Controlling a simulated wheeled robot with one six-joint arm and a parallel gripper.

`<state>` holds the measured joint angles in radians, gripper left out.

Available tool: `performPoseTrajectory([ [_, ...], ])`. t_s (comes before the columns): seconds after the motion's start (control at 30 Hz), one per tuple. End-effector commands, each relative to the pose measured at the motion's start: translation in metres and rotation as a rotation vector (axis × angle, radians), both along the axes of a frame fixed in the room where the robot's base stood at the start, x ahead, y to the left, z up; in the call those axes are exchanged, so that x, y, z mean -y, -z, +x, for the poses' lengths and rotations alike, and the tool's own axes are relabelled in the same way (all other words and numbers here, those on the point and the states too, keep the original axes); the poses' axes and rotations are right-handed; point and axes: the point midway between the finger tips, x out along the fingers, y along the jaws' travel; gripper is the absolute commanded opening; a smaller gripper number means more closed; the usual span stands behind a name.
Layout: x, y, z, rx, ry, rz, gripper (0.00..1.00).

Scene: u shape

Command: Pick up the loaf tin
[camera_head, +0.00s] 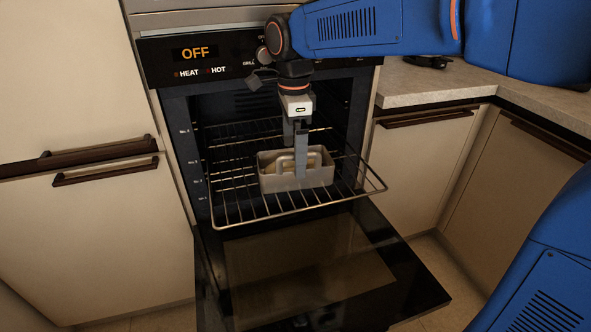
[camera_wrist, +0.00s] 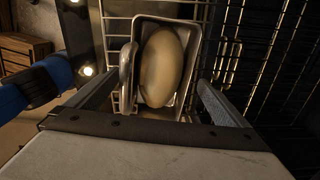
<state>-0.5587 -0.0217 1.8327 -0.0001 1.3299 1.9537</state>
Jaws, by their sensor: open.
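The loaf tin (camera_head: 275,184) is a grey metal rectangular tin with a looped handle on each long side. It sits on the pulled-out oven rack. A pale oval loaf (camera_wrist: 162,66) lies inside it, and the tin's wall (camera_wrist: 191,50) shows around it in the wrist view. My gripper (camera_head: 296,153) points down over the tin, open. In the wrist view its fingers (camera_wrist: 160,88) lie on the two sides of the tin's near part, the left one close to the left handle. Whether either finger touches the tin is unclear.
The wire rack (camera_head: 345,190) sticks out of the oven (camera_head: 220,110), whose door (camera_head: 310,265) hangs open below. The oven panel (camera_head: 195,54) reads OFF. Cabinets (camera_head: 75,230) stand at the left, and a countertop (camera_head: 430,85) with cupboards at the right.

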Motion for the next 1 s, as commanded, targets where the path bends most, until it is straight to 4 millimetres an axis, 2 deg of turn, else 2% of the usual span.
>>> performPoseTrajectory([
  [0.1,0.002,0.018,0.0,-0.003,0.0,-0.002,1.0],
  [0.3,0.001,0.039,0.0,-0.001,0.0,0.0,1.0],
  [0.57,0.001,0.042,0.0,-0.001,0.0,0.0,1.0],
  [0.6,0.001,0.042,0.0,-0.001,0.0,0.0,0.98],
  [0.63,0.001,0.042,0.0,-0.001,0.0,0.0,0.9],
  [0.83,0.001,0.042,0.0,-0.001,0.0,0.0,0.43],
  [0.87,0.001,0.041,0.0,0.0,0.0,0.0,0.4],
  [1.0,0.001,0.041,0.0,0.0,0.0,0.0,0.4],
])
